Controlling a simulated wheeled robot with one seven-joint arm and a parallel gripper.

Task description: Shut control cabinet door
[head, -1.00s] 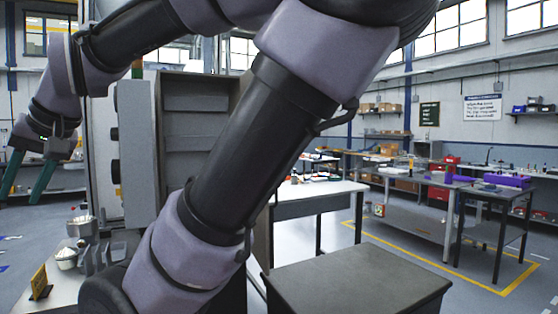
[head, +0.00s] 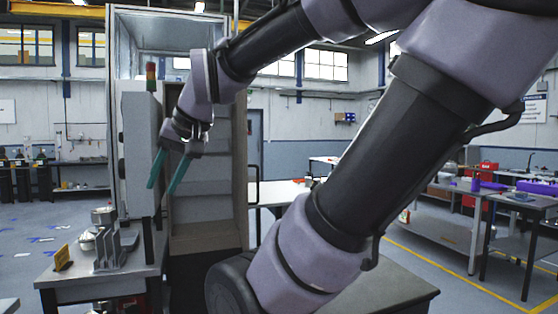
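The control cabinet appears to be the tall grey unit with an open front and bare inner shelves (head: 200,205), left of centre. A narrow upright panel (head: 240,150) with a black loop handle (head: 254,186) stands along its right side; it looks like the door standing open, seen nearly edge-on, but I cannot be sure. My gripper (head: 162,189) points down with its two teal fingers spread apart and nothing between them. It shows in front of the cabinet's left part, apart from the handle. I cannot tell its depth to the cabinet.
A grey box (head: 138,150) with a signal light (head: 151,76) stands at the cabinet's left. A small table (head: 130,268) in front holds metal parts and a yellow sign (head: 62,258). A dark-topped table (head: 395,292) is lower right. Floor is open at left.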

